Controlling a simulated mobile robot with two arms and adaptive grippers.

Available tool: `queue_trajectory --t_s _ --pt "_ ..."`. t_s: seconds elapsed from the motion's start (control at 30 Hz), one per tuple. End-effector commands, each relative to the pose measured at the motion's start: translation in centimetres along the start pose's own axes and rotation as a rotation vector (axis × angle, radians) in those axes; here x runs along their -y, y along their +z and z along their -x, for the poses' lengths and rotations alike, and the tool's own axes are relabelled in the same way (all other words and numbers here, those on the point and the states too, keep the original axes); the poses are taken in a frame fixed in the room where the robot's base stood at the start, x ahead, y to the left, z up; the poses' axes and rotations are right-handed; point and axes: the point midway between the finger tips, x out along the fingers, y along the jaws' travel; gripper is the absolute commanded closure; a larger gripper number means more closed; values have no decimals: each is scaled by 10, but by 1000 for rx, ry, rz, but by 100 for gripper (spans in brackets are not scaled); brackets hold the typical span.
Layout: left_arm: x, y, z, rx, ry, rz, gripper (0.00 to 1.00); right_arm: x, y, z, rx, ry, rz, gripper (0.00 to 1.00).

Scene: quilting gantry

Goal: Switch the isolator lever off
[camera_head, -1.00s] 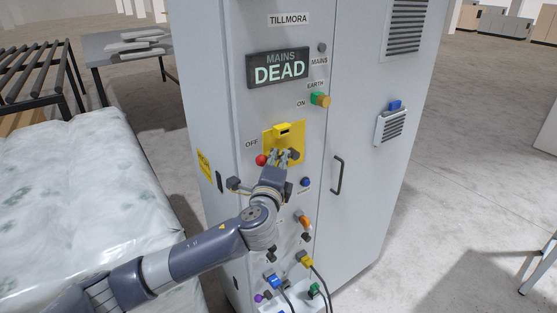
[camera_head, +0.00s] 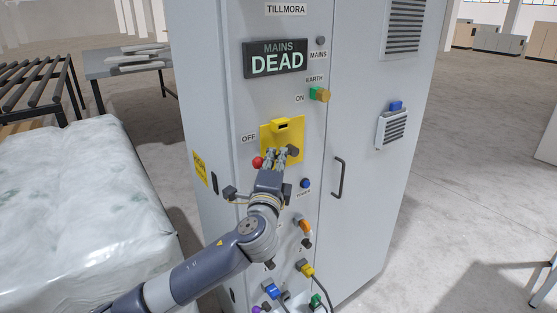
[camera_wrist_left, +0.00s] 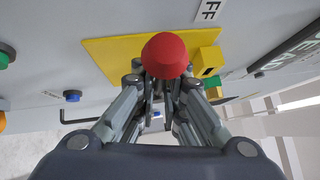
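The isolator lever's red knob (camera_head: 257,162) is at the left edge of the yellow plate (camera_head: 293,136), just below the OFF label (camera_head: 248,138). The ON label (camera_head: 299,98) is up and right. My left gripper (camera_head: 275,155) is in front of the plate, its fingertips just right of the knob. In the left wrist view the red knob (camera_wrist_left: 166,55) covers the fingertips, and a narrow gap shows between the fingers. The lever's shaft is hidden, so I cannot tell whether the fingers grip it. The display (camera_head: 275,58) reads MAINS DEAD. My right gripper is out of view.
The grey cabinet (camera_head: 365,110) has a door handle (camera_head: 338,177) right of the lever. Below are a blue button (camera_head: 305,183), an orange part (camera_head: 304,226) and coloured plugs with cables. A plastic-covered stack (camera_head: 80,200) stands left. Open floor lies to the right.

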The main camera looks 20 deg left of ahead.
Motion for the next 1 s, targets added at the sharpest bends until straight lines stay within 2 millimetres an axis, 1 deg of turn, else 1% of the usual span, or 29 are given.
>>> queue_trajectory --t_s 0.03,0.07,0.1,0.43,0.57,0.67,1.0 --pt "1 7 -2 17 0 -1 82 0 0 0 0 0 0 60" --pt "1 7 -2 18 0 -1 76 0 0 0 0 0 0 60" --pt "1 7 -2 17 0 -1 71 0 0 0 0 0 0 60" --pt "0 4 0 10 1 -1 71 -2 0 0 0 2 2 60" --pt "-1 3 8 6 2 -1 71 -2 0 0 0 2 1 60" --pt "-1 3 21 5 2 0 71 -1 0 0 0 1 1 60" --pt "-1 4 88 6 3 1 71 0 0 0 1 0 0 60"
